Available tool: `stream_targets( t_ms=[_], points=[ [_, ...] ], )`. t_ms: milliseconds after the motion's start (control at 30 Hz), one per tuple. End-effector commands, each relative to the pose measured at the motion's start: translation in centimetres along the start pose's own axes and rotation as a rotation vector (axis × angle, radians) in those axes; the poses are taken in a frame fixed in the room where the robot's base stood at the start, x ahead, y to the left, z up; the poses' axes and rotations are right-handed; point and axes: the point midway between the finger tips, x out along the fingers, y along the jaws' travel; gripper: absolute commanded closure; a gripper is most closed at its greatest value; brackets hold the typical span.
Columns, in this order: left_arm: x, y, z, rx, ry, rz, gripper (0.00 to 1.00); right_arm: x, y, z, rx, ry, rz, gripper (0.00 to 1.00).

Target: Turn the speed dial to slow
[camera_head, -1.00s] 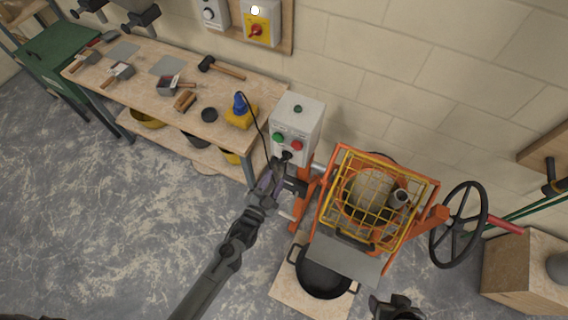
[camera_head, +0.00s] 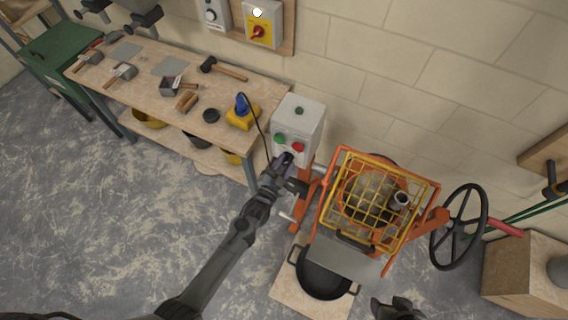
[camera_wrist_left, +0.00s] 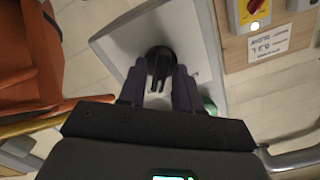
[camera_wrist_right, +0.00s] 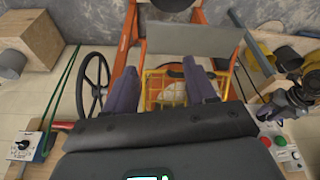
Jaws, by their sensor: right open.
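The grey control box (camera_head: 298,125) stands beside the mixer, with a green button (camera_head: 279,138) and a red button (camera_head: 298,147) on its front. In the left wrist view a black dial (camera_wrist_left: 160,60) sits on the box's face. My left gripper (camera_head: 284,160) is at the lower front of the box and hides the dial in the head view. In the left wrist view its fingers (camera_wrist_left: 160,72) are open, one on each side of the dial. I cannot tell whether they touch it. My right gripper (camera_wrist_right: 163,75) is open and empty, away from the box.
The orange mixer (camera_head: 330,190) with a yellow guard grid (camera_head: 380,195) stands just right of my left gripper. A black handwheel (camera_head: 460,225) is on its far side and a black tub (camera_head: 322,276) below. A workbench (camera_head: 140,85) with tools is at the left.

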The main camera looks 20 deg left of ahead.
Motion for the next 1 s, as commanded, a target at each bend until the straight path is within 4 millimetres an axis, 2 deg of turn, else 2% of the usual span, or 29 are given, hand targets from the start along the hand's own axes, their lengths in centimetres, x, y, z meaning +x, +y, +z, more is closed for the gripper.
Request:
stream_targets(
  t_ms=[33,200,633,1000],
  points=[
    [-0.01,0.00,0.00,0.000,0.000,0.000,0.75,0.00,-0.04,0.00,0.002,0.000,-0.001,0.44],
    [-0.02,0.00,0.00,0.000,0.000,0.000,1.00,-0.01,-0.13,-0.02,0.005,0.000,-0.004,0.44],
    [-0.02,-0.02,0.00,-0.046,0.000,0.000,1.00,0.01,-0.13,0.00,0.005,0.000,-0.004,0.44],
    [-0.02,-0.09,0.00,-0.301,0.001,-0.001,1.00,0.04,0.08,0.07,-0.004,-0.001,0.003,0.44]
  ],
)
